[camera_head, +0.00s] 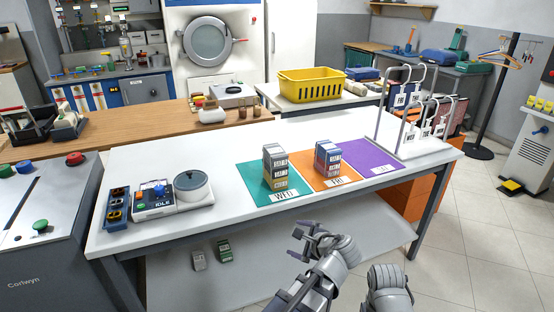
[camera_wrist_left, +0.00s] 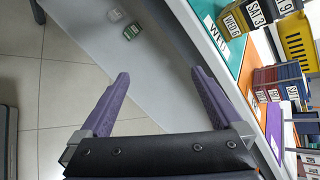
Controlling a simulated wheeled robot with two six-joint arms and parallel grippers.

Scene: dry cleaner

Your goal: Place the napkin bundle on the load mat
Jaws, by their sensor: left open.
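A teal mat (camera_head: 253,180), an orange mat (camera_head: 308,181) and a purple mat (camera_head: 370,157) lie side by side on the white table, each with a label at its front edge. A stack of labelled bundles (camera_head: 275,167) stands on the teal mat and another stack (camera_head: 328,157) on the orange mat. The purple mat looks bare. I cannot tell which bundle is the napkins or which mat is the load mat. My left gripper (camera_head: 298,238) is open and empty in front of the table; its spread purple fingers show in the left wrist view (camera_wrist_left: 160,75). My right gripper is not visible.
Two small bundles, one grey (camera_head: 199,260) and one green (camera_head: 225,250), lie on the lower shelf (camera_head: 270,248). A rack (camera_head: 402,125) with tags stands at the right end.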

